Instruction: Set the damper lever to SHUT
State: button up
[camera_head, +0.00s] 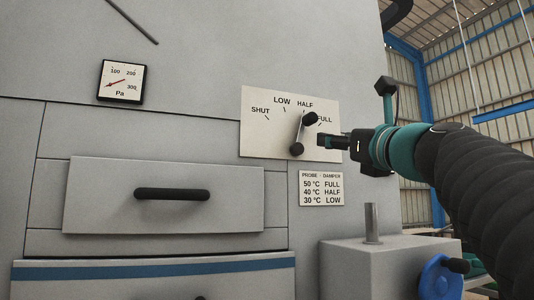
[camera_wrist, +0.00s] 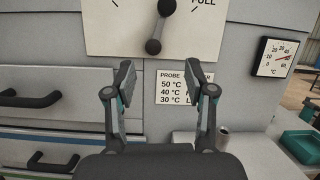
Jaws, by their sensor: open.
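The damper lever (camera_head: 303,132) is a short grey arm with a black knob, on a cream dial plate (camera_head: 262,137) marked SHUT, LOW, HALF and FULL. It points up and slightly right, its knob near the HALF and FULL marks; the exact setting is hard to tell. The lever (camera_wrist: 160,27) also shows at the top of the wrist view, its upper end close to the picture edge. My gripper (camera_head: 322,140) is just right of the lever, apart from it. In the wrist view its two fingers (camera_wrist: 168,82) are spread with nothing between them, below the lever's lower end.
A probe-damper card (camera_head: 321,188) hangs below the dial: 50 °C FULL, 40 °C HALF, 30 °C LOW. A drawer with a black handle (camera_head: 172,194) is left. A grey box with a post (camera_head: 373,223) and blue handwheel (camera_head: 440,277) stands below my arm. A temperature gauge (camera_wrist: 275,57) is right.

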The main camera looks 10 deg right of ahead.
aim_at(314, 119)
jog(key=shift+m+t, duration=0.5)
jog(key=shift+m, duration=0.3)
jog(key=r+p+x, duration=0.1)
jog(key=x, duration=0.3)
jog(key=p+x, duration=0.2)
jog(key=x, duration=0.3)
jog(key=s+d+r+p+x, duration=0.1)
jog(key=x, duration=0.4)
jog(key=shift+w+r, duration=0.15)
jog(key=shift+r, duration=0.25)
grip_shut()
